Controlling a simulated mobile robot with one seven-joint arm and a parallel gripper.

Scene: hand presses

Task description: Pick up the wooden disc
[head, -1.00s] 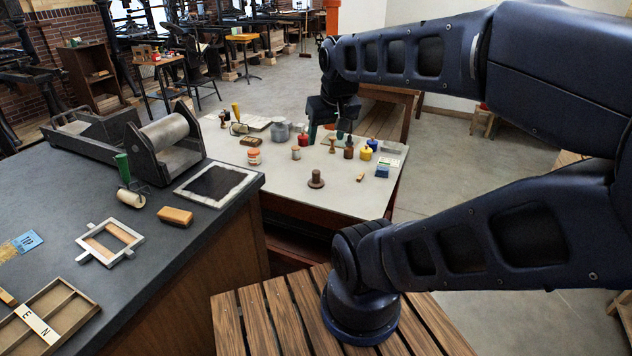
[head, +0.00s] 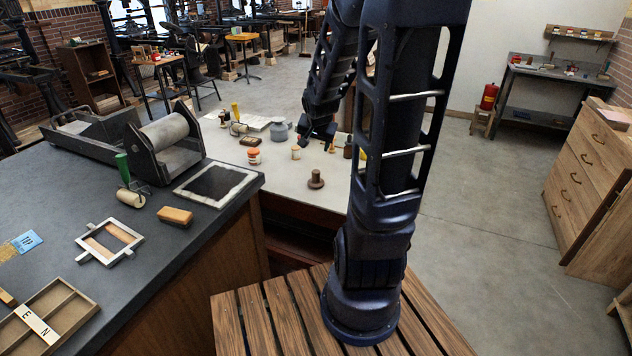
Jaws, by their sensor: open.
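A brown round piece with an upright stub on its top (head: 316,179) stands on the pale table (head: 288,190), near its front edge. It may be the wooden disc; no plain flat disc can be made out. My gripper (head: 318,143) is over the table, behind and above that piece, and apart from it. Its jaws are open and look empty, though they are small and dark here. My arm hides the right part of the table and what stands there.
An orange-labelled jar (head: 254,156), a small pale jar (head: 295,152) and a grey pot (head: 279,131) stand left of my gripper. The dark counter (head: 215,225) with a roller press (head: 165,135) is at left. The table's front left is clear.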

